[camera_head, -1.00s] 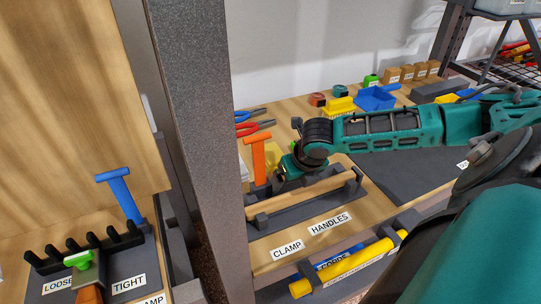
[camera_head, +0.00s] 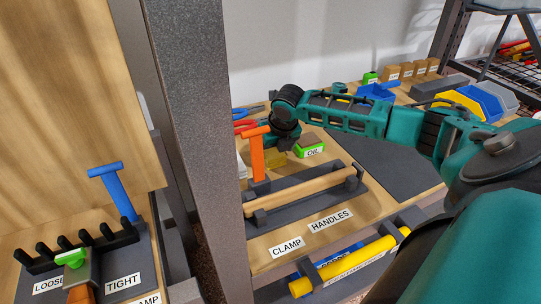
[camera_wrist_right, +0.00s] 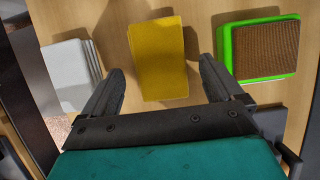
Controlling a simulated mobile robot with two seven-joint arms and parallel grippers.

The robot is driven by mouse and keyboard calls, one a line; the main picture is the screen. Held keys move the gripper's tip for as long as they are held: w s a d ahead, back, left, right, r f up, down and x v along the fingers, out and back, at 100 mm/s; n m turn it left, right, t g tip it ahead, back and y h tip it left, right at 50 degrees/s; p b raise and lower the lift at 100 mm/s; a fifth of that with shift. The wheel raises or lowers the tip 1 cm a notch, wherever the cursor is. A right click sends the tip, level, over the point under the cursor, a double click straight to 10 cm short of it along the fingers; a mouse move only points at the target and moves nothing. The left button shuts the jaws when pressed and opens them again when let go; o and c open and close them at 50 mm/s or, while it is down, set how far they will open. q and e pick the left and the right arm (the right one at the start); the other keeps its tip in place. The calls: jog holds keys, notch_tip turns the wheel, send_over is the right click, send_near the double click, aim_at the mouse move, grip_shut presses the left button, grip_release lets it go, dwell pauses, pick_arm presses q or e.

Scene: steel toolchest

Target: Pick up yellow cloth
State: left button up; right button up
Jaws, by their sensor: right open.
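The yellow cloth (camera_wrist_right: 158,58) is a folded block lying on the wooden bench top, seen in the right wrist view between and ahead of my fingers. In the head view only part of the cloth (camera_head: 276,160) shows, beside the orange handle and under my arm. My right gripper (camera_wrist_right: 160,83) is open and empty, with one finger on each side of the cloth's near end and a gap on both sides. In the head view my right gripper (camera_head: 280,143) is partly hidden by its wrist. My left gripper is out of view.
A green-edged brown block (camera_wrist_right: 262,50) lies right of the cloth, and a white stack (camera_wrist_right: 72,65) lies left. An orange T-handle (camera_head: 256,150) stands close to my gripper. A wooden rod (camera_head: 305,187) rests in a dark rack in front.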

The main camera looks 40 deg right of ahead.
aim_at(272, 150)
jog(key=shift+w+d, duration=0.15)
jog(key=shift+w, duration=0.35)
jog(key=shift+f, duration=0.55)
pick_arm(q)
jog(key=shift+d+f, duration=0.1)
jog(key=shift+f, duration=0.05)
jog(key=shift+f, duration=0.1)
pick_arm(e)
jog(key=c, duration=1.1)
jog(key=shift+o, duration=0.2)
notch_tip(272, 150, up, 8)
jog(key=shift+w+d+p, duration=0.1)
jog(key=shift+p, duration=0.75)
pick_arm(q)
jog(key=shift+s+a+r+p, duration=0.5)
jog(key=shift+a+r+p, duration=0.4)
jog(key=shift+p, duration=0.35)
pick_arm(e)
notch_tip(272, 150, up, 12)
